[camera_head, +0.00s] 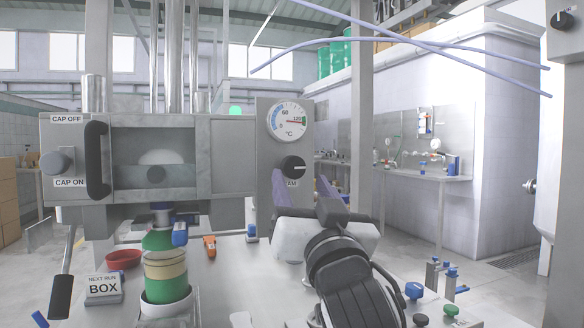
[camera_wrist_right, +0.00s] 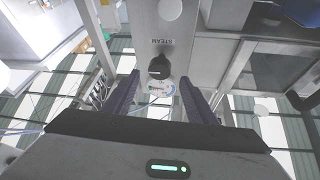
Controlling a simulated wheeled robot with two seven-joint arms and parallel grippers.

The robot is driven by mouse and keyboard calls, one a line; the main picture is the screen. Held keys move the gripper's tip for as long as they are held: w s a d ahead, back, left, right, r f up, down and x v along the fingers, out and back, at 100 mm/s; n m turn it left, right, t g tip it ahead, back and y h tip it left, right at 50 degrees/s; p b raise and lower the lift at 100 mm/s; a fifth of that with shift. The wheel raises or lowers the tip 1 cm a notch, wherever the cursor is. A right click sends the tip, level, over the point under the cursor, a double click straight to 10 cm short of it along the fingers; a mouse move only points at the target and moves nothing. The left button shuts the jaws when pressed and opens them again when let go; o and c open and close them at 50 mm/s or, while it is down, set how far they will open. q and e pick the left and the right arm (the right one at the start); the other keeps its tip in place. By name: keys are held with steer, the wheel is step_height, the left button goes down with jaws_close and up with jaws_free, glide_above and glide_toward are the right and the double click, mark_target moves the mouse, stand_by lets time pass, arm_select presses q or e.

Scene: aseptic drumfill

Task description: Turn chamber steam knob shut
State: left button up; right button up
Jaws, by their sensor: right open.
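The black chamber steam knob (camera_head: 292,163) sits on the grey panel under the dial gauge (camera_head: 289,120); its label is partly covered. My right gripper (camera_head: 300,179) is just below and in front of the knob, its two purple fingers spread and pointing up at the panel. In the right wrist view the knob (camera_wrist_right: 158,66) shows near the gap between the open fingers (camera_wrist_right: 158,80), beside the word STEAM. The fingers do not appear to touch it. The exact knob angle is hard to read. My left gripper is not in view.
Left of the panel is the steel chamber (camera_head: 155,155) with a black handle (camera_head: 97,160). Below it stands a green and cream drum (camera_head: 166,275). Small blue and green-handled valves stand at right.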

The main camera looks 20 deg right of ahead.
mark_target(295, 170)
steer(key=x, duration=0.7)
steer(key=shift+f, duration=0.1)
steer(key=c, duration=1.1)
